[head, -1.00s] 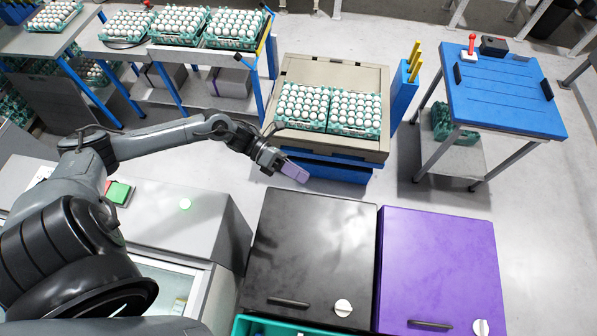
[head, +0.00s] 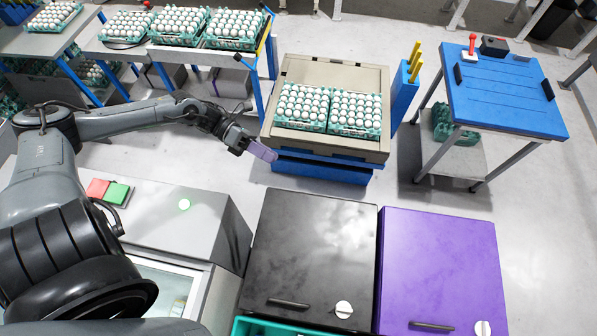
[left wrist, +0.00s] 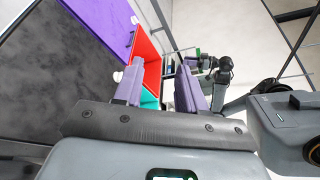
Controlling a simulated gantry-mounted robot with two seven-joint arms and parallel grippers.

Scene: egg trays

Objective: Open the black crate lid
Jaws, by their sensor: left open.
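The black crate lid (head: 310,250) lies flat and closed in the lower middle of the head view. It has a dark bar handle (head: 289,303) and a white round knob (head: 344,309) near its front edge. My left gripper (head: 265,152) is beyond the lid's far left corner, above the floor and apart from the lid. In the left wrist view its two purple fingers (left wrist: 160,92) stand apart with nothing between them. The black lid also shows at the left of that view (left wrist: 60,80).
A purple crate lid (head: 440,265) adjoins the black one on the right. A grey machine (head: 170,225) with red and green buttons stands on the left. A beige pallet box (head: 360,80) bears egg trays behind. A blue-topped table (head: 505,90) stands at the back right.

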